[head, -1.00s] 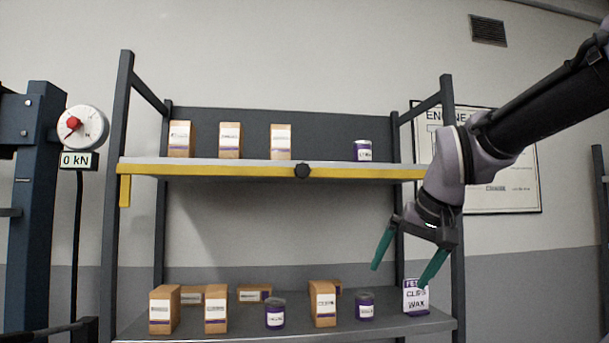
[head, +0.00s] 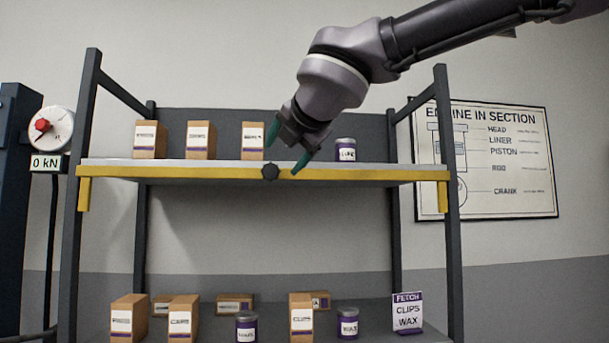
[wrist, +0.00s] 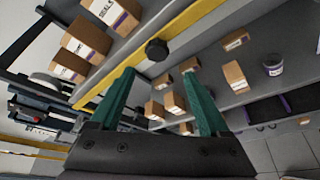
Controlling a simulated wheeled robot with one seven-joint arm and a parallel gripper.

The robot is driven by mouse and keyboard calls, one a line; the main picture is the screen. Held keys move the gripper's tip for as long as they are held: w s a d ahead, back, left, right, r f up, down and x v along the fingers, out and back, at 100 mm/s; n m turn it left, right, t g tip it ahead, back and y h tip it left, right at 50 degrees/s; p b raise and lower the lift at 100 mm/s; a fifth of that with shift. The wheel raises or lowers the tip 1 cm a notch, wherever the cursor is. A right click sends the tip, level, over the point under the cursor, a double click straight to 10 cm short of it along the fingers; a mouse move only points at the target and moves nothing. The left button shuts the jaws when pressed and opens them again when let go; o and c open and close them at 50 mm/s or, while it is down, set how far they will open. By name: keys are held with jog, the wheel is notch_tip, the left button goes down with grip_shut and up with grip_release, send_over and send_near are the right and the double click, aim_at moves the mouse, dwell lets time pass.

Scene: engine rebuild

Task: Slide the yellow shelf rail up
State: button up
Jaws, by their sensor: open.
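The yellow shelf rail (head: 350,174) runs along the front edge of the upper shelf, with a black knob (head: 270,172) at its middle and short yellow ends hanging down at both posts. It also shows in the wrist view (wrist: 192,22), slanting across the top, with the knob (wrist: 156,50) just beyond my fingers. My gripper (head: 283,150) is open and empty, its teal fingers pointing down. In the head view it appears just above the rail, close to the knob and slightly right of it. I cannot tell whether a finger touches the rail.
The upper shelf (head: 115,162) holds boxes (head: 201,140) and a purple can (head: 346,150) near my gripper. The lower shelf (head: 395,336) holds several boxes, cans and a sign (head: 408,312). A gauge (head: 50,128) stands at left. The space between the shelves is free.

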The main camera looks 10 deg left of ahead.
aim_at(270, 171)
jog(key=x, duration=1)
jog(key=shift+w+a, duration=0.3)
grip_shut()
dwell(1.0)
